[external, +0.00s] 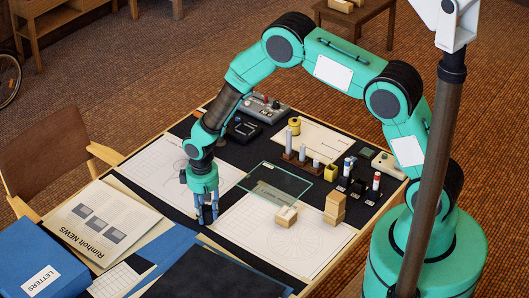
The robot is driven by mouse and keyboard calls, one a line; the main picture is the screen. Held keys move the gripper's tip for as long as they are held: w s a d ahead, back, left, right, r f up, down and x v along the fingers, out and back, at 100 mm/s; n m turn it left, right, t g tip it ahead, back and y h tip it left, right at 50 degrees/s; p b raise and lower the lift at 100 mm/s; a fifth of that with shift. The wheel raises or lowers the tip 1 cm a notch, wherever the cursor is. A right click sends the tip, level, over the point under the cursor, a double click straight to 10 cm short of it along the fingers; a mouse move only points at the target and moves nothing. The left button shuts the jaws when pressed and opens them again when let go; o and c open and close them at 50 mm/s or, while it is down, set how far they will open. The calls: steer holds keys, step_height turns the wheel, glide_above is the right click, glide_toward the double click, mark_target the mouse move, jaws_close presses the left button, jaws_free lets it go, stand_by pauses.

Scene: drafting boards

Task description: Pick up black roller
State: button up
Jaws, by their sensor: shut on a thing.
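My gripper (207,214) points straight down, low over the dark strip of the board between two white drawing sheets. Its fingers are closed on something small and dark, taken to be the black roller. The roller blends with the dark surface and the fingers hide most of it, so its outline is not clear. I cannot tell whether it touches the board.
Several markers and small holders stand farther right. A newspaper (104,222) and a blue letters box (40,270) lie left. A chair (45,160) stands at the left edge.

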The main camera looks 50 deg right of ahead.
mark_target(205, 208)
steer(key=shift+r, duration=0.8)
step_height(205, 208, up, 2)
steer(key=shift+r+p, duration=0.2)
steer(key=shift+p, duration=0.1)
steer(key=s, duration=0.5)
steer(key=s+d, duration=0.1)
steer(key=s, duration=0.4)
steer(key=s+d+r, duration=0.1)
steer(key=s, duration=0.4)
steer(key=shift+s+d+p, duration=0.1)
steer(key=shift+s+p, duration=0.3)
steer(key=shift+d, duration=0.15)
